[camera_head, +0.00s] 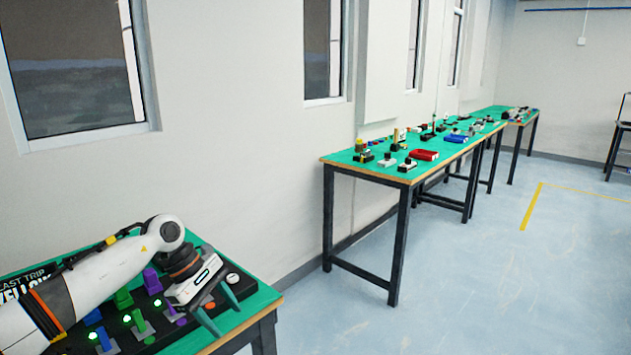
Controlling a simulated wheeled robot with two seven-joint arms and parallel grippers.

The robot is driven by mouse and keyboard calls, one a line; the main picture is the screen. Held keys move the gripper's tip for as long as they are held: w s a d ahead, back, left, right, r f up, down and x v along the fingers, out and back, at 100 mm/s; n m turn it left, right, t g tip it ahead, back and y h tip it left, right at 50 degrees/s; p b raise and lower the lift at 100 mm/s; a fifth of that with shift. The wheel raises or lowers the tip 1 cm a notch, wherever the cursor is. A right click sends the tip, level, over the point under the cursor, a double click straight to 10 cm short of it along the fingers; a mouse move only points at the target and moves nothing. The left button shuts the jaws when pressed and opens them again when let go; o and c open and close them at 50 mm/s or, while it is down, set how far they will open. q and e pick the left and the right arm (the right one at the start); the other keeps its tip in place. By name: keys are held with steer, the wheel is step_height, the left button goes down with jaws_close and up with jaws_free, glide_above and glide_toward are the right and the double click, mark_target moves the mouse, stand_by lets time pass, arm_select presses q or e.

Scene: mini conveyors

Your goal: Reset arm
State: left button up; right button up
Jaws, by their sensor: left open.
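My left arm comes in from the lower left, over the near green-topped table (262,300). My left gripper (222,312) is open and empty at its end, with its two dark fingers apart near the table's right end. Beneath and beside it is a black panel (160,335) with several coloured blocks and lit green lamps. A purple block (152,281) and a green block (122,298) stand left of the gripper. A white round button (233,278) is close to the fingers. The arm hides part of the panel. My right gripper is not in view.
A yellow line (531,205) marks the floor.

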arm_select(q)
steer(key=w+d+f+n+t+h+p, duration=0.25)
steer(key=d+f+n+t+h, duration=0.25)
steer(key=d+f+n+h, duration=0.75)
steer(key=s+a+f+n+t+y, duration=0.3)
steer(key=a+f+n+t+y, duration=0.15)
steer(key=f+n, duration=0.65)
steer(key=s+a+f+n+t+y, duration=0.25)
steer(key=a+f+n+y, duration=0.5)
steer(key=n, duration=0.65)
steer(key=s+a+f+n+g+y, duration=0.35)
steer(key=s+f+n, duration=0.65)
steer(key=s+f, duration=0.8)
steer(key=s+f+n+g+y, duration=0.1)
steer(key=s+f+n+g, duration=0.1)
steer(key=s, duration=0.8)
steer(key=s+a+f+n+g+p, duration=0.1)
steer(key=s+f+n, duration=0.3)
steer(key=s, duration=0.6)
steer(key=s+a+f+n+g+y, duration=0.1)
steer(key=s+f+n+g, duration=0.2)
steer(key=s, duration=0.7)
steer(key=shift+s+a+g+y, duration=0.15)
steer(key=shift+s+g+y, duration=0.15)
steer(key=shift+g, duration=0.15)
